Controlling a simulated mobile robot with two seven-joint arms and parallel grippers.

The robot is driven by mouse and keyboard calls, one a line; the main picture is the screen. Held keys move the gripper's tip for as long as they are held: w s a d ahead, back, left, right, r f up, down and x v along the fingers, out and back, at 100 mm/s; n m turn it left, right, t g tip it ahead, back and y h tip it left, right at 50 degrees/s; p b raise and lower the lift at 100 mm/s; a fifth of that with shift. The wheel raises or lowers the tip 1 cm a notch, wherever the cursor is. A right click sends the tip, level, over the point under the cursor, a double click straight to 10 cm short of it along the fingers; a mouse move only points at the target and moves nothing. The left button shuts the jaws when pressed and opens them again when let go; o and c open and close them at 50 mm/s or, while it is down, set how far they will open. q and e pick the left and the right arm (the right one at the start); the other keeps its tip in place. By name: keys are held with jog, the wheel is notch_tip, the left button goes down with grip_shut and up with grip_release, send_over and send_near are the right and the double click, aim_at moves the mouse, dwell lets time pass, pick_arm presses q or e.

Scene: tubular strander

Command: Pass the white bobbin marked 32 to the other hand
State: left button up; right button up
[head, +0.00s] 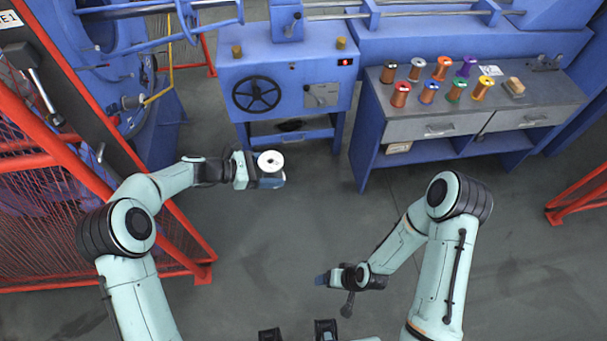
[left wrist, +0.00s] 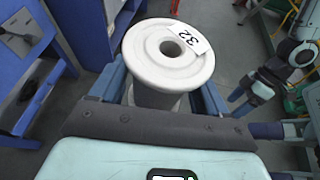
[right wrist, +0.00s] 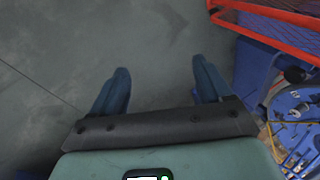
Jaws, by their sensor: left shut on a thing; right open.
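The white bobbin (head: 270,161) is held upright in my left gripper (head: 268,180), in front of the blue machine in the head view. In the left wrist view the bobbin (left wrist: 167,62) stands between the two blue fingers, and a label reading 32 (left wrist: 186,40) lies on its top flange. My left gripper is shut on its body. My right gripper (head: 322,279) is lower and to the right in the head view, apart from the bobbin. In the right wrist view its fingers (right wrist: 158,92) are spread with only floor between them.
A workbench (head: 408,129) at the right carries several coloured wire spools. The blue machine (head: 285,65) with a handwheel (head: 256,94) stands behind the bobbin. A red mesh guard (head: 40,200) is close to my left arm. The floor (head: 300,220) between the grippers is clear.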

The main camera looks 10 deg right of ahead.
jog(key=w+r+n+t+y, duration=0.2)
jog(key=w+r+n+t, duration=0.35)
jog(key=w+r, duration=0.95)
notch_tip(320, 180, up, 9)
jog(key=w+a+n+t+y, duration=0.2)
jog(key=n+y, duration=0.2)
jog(key=n, duration=0.2)
send_near(267, 160)
jog(key=f+v, duration=0.1)
jog(key=v, duration=0.4)
jog(key=shift+t, duration=0.35)
jog(key=x, duration=1.1)
jog(key=shift+a+r, duration=0.15)
jog(key=shift+a, duration=0.1)
